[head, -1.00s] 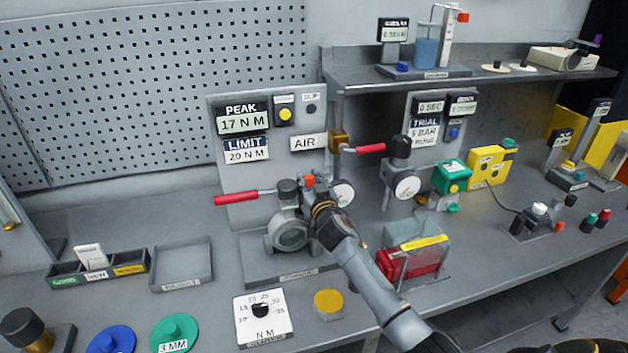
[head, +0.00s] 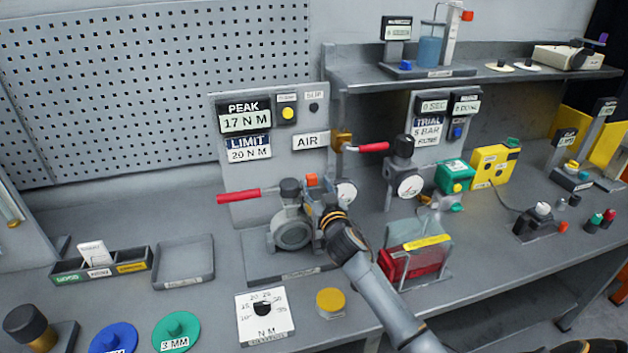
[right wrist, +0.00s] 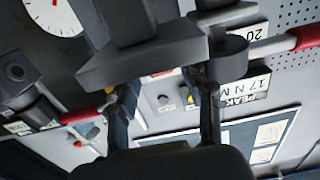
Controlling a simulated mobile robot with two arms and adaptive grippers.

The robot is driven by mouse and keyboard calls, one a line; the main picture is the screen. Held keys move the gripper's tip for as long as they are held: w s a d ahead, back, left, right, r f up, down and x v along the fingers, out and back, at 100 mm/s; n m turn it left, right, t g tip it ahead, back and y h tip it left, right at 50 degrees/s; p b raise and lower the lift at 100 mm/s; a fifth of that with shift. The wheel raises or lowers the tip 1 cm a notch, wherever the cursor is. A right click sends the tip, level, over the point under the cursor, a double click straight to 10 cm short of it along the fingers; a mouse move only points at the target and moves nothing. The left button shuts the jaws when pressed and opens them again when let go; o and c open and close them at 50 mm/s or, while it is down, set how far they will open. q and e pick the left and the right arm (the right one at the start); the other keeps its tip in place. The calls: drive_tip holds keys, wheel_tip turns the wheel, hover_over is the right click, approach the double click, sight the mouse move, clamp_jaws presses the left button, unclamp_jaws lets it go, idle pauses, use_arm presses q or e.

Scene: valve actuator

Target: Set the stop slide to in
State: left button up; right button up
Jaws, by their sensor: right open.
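The valve actuator (head: 291,230) stands on a grey base in front of the upright panel, with a red-handled lever (head: 238,194) at its left. A small orange-red block (head: 312,180) shows on its top. I cannot tell which part is the stop slide; the gripper hides part of the actuator's right side. Contact is unclear. My left gripper is out of view.
The panel carries a PEAK 17 N M display (head: 245,117) and a LIMIT plate (head: 249,148). A red box (head: 412,263) stands just right of my forearm.

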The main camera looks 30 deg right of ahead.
drive_tip(key=shift+v, duration=1.25)
drive_tip(key=shift+s, duration=0.65)
